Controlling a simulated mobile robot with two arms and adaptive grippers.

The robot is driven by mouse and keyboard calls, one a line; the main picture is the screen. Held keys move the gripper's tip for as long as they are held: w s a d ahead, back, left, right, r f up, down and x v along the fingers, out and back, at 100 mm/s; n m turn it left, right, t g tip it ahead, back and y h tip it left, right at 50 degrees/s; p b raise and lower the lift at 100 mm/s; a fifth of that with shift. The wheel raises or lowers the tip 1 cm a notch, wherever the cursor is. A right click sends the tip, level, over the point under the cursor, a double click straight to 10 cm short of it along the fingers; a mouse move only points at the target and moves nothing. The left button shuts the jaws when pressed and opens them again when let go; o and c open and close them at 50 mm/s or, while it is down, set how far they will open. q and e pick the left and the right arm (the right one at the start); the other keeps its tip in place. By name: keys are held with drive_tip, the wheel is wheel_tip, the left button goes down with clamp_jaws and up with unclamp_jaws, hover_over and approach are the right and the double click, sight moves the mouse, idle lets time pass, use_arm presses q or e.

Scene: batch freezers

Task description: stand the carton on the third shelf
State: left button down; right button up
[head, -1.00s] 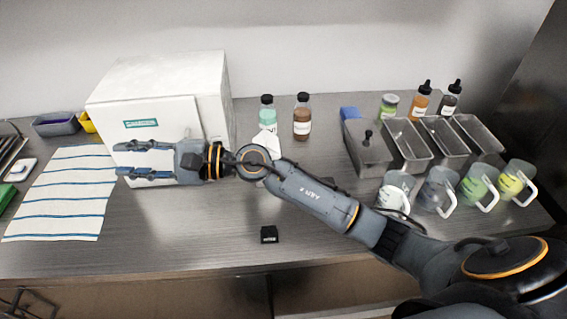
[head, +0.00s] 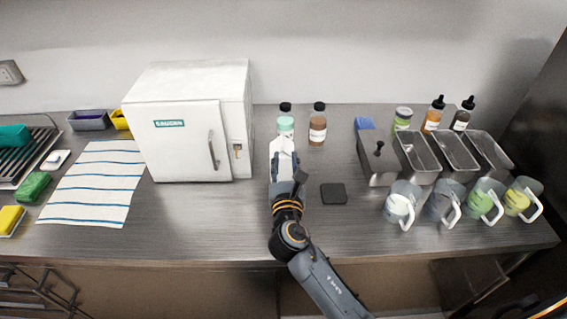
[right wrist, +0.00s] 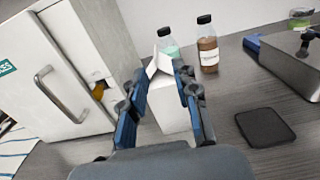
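My right gripper (head: 284,168) is low over the counter at the carton's near side. In the right wrist view its two blue-padded fingers (right wrist: 165,108) are spread, with the carton between their tips; firm contact cannot be made out. The white batch freezer (head: 182,140) has its door shut, so its shelves are hidden. My left gripper is not in view.
A flat black pad (head: 333,194) lies to the right. Steel bins (head: 415,158) and several mugs (head: 402,202) fill the right side. A striped towel (head: 95,185) lies left.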

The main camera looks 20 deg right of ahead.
sight(282, 138)
drive_tip(key=x, duration=0.3)
drive_tip(key=shift+w, duration=0.2)
drive_tip(key=shift+w+d+r+p, duration=0.15)
drive_tip(key=shift+w+p, duration=0.2)
drive_tip(key=shift+w, duration=0.2)
drive_tip(key=x, duration=0.4)
drive_tip(key=shift+w+a+p, duration=0.2)
drive_tip(key=shift+w+p, duration=0.05)
drive_tip(key=shift+p, duration=0.05)
drive_tip(key=shift+s, duration=0.1)
clamp_jaws()
